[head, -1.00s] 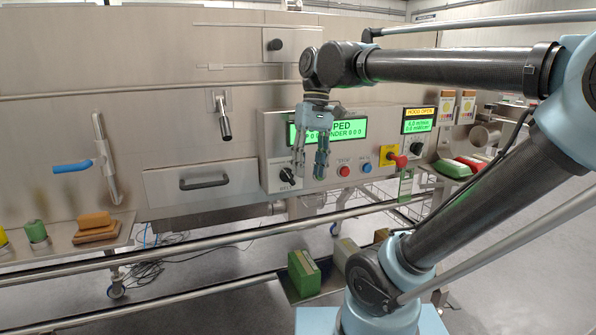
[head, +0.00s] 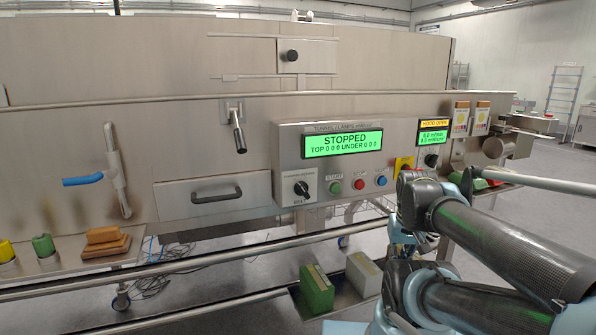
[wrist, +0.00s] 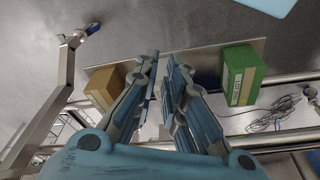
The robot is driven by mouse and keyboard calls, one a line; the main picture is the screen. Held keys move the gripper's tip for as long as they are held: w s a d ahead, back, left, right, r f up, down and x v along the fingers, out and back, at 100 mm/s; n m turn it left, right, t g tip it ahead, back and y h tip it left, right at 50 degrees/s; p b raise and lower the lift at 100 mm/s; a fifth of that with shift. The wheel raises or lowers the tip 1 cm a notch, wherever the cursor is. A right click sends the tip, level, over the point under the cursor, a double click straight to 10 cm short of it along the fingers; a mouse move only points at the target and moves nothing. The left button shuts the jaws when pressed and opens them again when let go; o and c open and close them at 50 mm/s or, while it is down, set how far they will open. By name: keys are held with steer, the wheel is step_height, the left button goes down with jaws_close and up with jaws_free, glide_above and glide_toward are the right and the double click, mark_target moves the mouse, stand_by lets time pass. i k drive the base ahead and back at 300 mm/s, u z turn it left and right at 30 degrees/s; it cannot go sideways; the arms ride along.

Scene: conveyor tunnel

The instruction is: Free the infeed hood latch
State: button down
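A metal lever with a dark end (head: 237,132) hangs from a plate on the tunnel's front panel in the head view. A bent metal handle with a blue grip (head: 83,179) is on the panel at the far left. I cannot tell which of these, if either, is the hood latch. A yellow "HOOD OPEN" line (head: 433,124) shows on the small display. In the wrist view my gripper (wrist: 163,62) points down past the rails with a gap between its fingers and nothing in it. My arm mostly hides it in the head view, away from both handles.
A control panel (head: 290,150) reads STOPPED and carries a knob and buttons. Long rails (head: 200,260) run across the front. A green box (head: 316,290) and a pale box (head: 362,275) stand low in front. Brown blocks (head: 105,241) lie on the left shelf.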

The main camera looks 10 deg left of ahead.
mark_target(238, 133)
steer(key=z, duration=1.85)
steer(key=k, duration=0.65)
steer(key=u, duration=3.3)
